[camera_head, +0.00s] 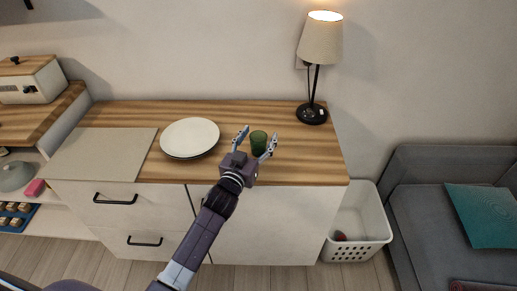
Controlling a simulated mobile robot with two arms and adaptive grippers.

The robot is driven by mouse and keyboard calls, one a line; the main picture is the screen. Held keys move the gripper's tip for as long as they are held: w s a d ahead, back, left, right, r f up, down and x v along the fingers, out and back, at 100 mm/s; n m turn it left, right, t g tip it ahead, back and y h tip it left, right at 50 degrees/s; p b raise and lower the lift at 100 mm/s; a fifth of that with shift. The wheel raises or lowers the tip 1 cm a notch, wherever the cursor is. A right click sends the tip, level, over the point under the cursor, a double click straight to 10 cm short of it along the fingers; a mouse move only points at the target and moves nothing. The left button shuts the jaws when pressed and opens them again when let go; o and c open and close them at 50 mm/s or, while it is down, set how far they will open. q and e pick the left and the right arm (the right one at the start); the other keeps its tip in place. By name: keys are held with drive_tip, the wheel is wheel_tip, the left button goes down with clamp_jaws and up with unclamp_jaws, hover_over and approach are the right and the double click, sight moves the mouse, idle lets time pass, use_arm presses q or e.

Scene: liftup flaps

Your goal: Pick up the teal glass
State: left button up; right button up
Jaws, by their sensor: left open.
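A small dark green-teal glass (259,141) stands upright on the wooden countertop (280,170), near its front right part. My left gripper (256,139) reaches up from below over the counter's front edge. Its two fingers are spread wide, one to the left of the glass and one at its right side. The glass shows between the fingers; I cannot tell whether a finger touches it. My right gripper does not show.
A white plate (190,138) lies left of the glass, beside a beige mat (100,155). A lamp (318,60) stands at the back right. A white basket (358,225) is on the floor right of the cabinet, next to a grey sofa (420,190).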

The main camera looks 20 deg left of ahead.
use_arm(q)
drive_tip(key=c, duration=1.3)
drive_tip(key=shift+r, duration=0.15)
